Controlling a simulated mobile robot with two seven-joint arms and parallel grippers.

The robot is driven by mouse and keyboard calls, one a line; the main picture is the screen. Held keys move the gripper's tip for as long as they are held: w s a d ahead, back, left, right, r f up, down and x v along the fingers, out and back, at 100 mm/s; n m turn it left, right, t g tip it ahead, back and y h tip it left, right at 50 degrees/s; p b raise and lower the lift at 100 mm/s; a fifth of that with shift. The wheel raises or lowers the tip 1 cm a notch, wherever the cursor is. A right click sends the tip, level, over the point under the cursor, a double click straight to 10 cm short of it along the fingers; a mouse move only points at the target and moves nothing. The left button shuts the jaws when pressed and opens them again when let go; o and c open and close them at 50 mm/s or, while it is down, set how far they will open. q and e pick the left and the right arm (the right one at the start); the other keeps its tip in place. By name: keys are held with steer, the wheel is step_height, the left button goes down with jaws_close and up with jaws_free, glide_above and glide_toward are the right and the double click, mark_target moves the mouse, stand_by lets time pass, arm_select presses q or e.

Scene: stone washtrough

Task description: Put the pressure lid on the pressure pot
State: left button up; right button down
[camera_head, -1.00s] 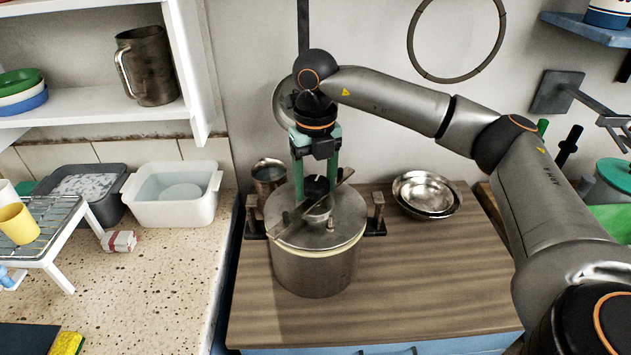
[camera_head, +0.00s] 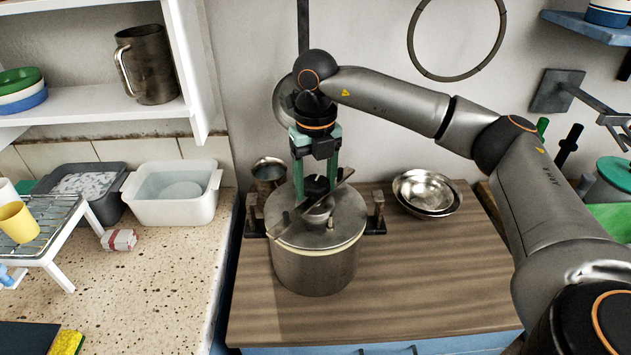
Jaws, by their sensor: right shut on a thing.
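The steel pressure pot (camera_head: 314,273) stands upright on the wooden worktop, with dark side handles at its left and right. The pressure lid (camera_head: 342,228) lies on top of the pot, covering its mouth, with a pale ring showing at its edge. A metal bar crosses the lid at a slant, with a knob in its middle. My right gripper (camera_head: 316,184) points down from above and is shut on the lid's knob area. The exact contact is partly hidden by the fingers. My left gripper is not in view.
Two nested steel bowls (camera_head: 427,192) sit right of the pot, and a metal cup (camera_head: 268,174) stands behind it at left. A white basin (camera_head: 174,194) is on the speckled counter. The wooden worktop's front is clear.

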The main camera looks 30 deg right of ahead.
steer(key=shift+f, duration=0.1)
stand_by(0.5)
steer(key=shift+c, duration=1.4)
jaws_free()
steer(key=shift+o, duration=1.4)
steer(key=shift+f, duration=0.15)
steer(key=shift+r+p, duration=2.7)
steer(key=shift+r, duration=0.95)
steer(key=shift+f, duration=0.1)
